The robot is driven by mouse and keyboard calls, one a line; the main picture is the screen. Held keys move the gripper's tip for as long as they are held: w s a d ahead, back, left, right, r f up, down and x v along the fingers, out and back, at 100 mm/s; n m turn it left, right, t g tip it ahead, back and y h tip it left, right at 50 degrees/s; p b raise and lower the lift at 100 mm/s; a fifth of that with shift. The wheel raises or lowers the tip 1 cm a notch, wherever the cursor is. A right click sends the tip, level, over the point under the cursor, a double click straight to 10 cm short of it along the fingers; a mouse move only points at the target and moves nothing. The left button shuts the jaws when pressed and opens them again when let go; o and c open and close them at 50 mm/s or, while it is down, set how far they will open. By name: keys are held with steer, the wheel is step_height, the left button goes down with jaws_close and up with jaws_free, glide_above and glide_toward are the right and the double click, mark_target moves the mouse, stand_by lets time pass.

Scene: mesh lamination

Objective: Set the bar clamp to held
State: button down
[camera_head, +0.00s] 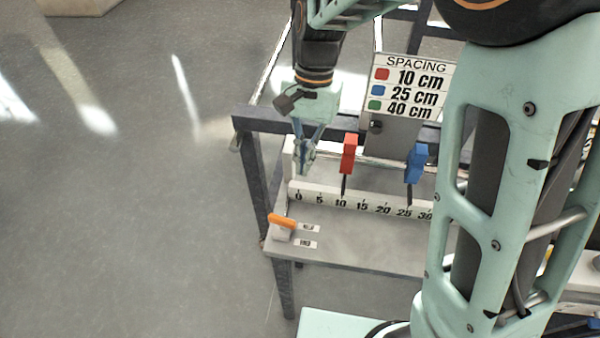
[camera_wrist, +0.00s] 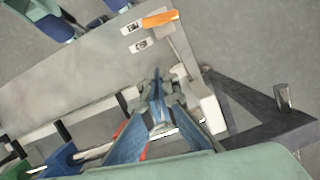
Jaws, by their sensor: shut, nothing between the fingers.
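The bar clamp's orange handle (camera_head: 281,220) sits on a pale block at the front left corner of the bench. It also shows in the wrist view (camera_wrist: 160,18), at the top. Two small white labels (camera_head: 309,228) lie to the right of the handle, and the handle is beside the upper one in the head view. Their lettering is too small to read surely. My gripper (camera_head: 305,156) is shut and empty, above the left end of the ruler, behind the handle and apart from it. Its fingers (camera_wrist: 160,100) point toward the bench in the wrist view.
A ruler strip (camera_head: 330,195) runs along the bench. A red marker (camera_head: 349,155) and a blue marker (camera_head: 416,163) stand behind it, right of my gripper. A spacing sign (camera_head: 410,85) rises at the back. The bench top (camera_head: 350,235) is clear in front of the ruler.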

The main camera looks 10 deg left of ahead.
mark_target(282, 221)
steer(key=x, duration=0.7)
steer(key=shift+s+f, duration=0.1)
steer(key=shift+f, duration=0.15)
steer(key=s, duration=0.3)
steer(key=shift+a+f, duration=0.3)
steer(key=shift+s+a, duration=0.1)
steer(key=shift+s, duration=0.35)
steer(key=shift+m, duration=0.3)
steer(key=shift+s, duration=0.1)
steer(key=shift+m, duration=0.3)
